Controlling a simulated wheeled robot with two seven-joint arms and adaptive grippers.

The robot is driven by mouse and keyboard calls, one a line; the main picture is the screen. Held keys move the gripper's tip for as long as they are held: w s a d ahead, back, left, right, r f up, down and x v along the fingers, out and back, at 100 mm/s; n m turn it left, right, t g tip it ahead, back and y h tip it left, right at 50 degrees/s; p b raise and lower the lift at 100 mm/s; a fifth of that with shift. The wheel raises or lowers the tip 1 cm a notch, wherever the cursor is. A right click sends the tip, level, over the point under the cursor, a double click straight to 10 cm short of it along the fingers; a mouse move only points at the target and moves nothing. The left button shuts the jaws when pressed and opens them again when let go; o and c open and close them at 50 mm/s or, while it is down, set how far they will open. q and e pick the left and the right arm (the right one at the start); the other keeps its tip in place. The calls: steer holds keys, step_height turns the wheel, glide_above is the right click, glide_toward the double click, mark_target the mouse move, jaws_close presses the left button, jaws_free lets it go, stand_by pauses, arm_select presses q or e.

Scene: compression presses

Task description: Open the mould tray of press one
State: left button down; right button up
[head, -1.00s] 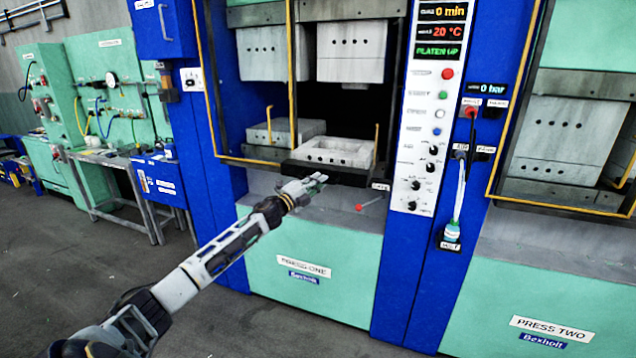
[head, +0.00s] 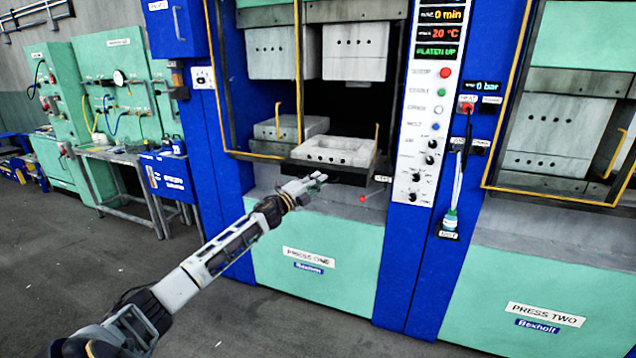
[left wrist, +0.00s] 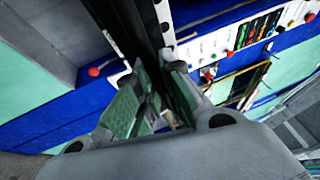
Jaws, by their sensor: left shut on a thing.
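Press one (head: 310,256) is the green and blue machine in the middle of the head view. Its mould tray (head: 345,175) is a dark plate at the right of the opening, its front edge out over the sill. A pale mould half with a hollow (head: 335,150) lies on it. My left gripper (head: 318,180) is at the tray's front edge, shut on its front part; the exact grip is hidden. In the left wrist view my fingers (left wrist: 155,95) meet at a dark bar (left wrist: 148,28). My right gripper is not in view.
A red-knobbed lever (head: 361,198) stands right of my gripper. A yellow-framed guard (head: 300,80) edges the opening. The control panel (head: 425,110) reads platen up, and upper mould blocks (head: 355,50) hang above. Press two (head: 545,240) is at right. The floor in front is clear.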

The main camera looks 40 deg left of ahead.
arm_select(q)
steer(key=c, duration=1.7)
jaws_free()
steer(key=shift+s+d+f, duration=0.1)
steer(key=shift+d+f, duration=0.05)
steer(key=shift+f, duration=0.15)
steer(key=shift+c, duration=0.2)
steer(key=shift+o, duration=1.1)
steer(key=shift+s+r, duration=0.15)
steer(key=shift+r, duration=0.05)
steer(key=v, duration=1.2)
